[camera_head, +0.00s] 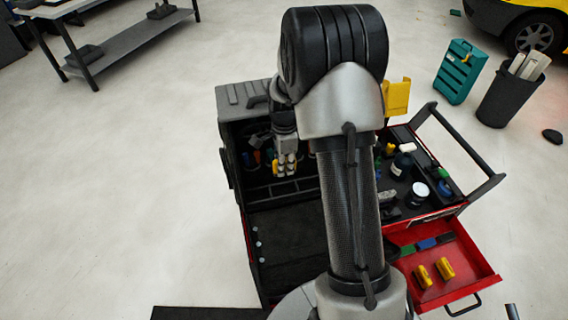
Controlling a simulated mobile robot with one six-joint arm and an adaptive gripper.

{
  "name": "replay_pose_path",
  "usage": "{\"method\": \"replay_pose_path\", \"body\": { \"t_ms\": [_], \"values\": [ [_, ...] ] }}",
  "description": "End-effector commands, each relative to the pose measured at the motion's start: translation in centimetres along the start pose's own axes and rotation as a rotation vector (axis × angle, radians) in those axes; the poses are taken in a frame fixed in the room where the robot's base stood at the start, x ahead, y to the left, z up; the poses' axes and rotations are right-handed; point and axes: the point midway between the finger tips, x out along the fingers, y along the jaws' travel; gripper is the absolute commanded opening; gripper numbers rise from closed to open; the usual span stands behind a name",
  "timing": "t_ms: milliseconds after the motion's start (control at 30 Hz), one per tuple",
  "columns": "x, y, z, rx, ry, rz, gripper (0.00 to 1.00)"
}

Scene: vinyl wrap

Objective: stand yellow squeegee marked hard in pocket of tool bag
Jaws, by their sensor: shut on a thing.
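My gripper (286,168) points down over the open black tool bag (233,140). It is shut on a small yellow piece (276,166), which looks like the yellow squeegee; its marking is too small to read. The bag has a row of dark pockets along its back, with blue and orange tool ends (257,156) standing at the left. The gripper hangs at this row; whether the yellow piece is inside a pocket or above it, I cannot tell. My arm hides the bag's right side.
A red drawer (478,262) at the right holds two yellow tools (434,271) and coloured blocks. Bottles and jars crowd the black tray (447,207) above it. A yellow holder (396,97) stands behind my arm.

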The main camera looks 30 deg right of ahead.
Motion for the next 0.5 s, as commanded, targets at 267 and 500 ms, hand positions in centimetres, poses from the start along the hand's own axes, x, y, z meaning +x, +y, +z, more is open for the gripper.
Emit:
{"method": "replay_pose_path", "body": {
  "t_ms": [267, 500],
  "values": [
    [2.0, 0.0, 0.0, -0.003, 0.0, 0.001, 0.0],
    [4.5, 0.1, 0.0, -0.004, 0.0, 0.001, 0.0]
  ]
}}
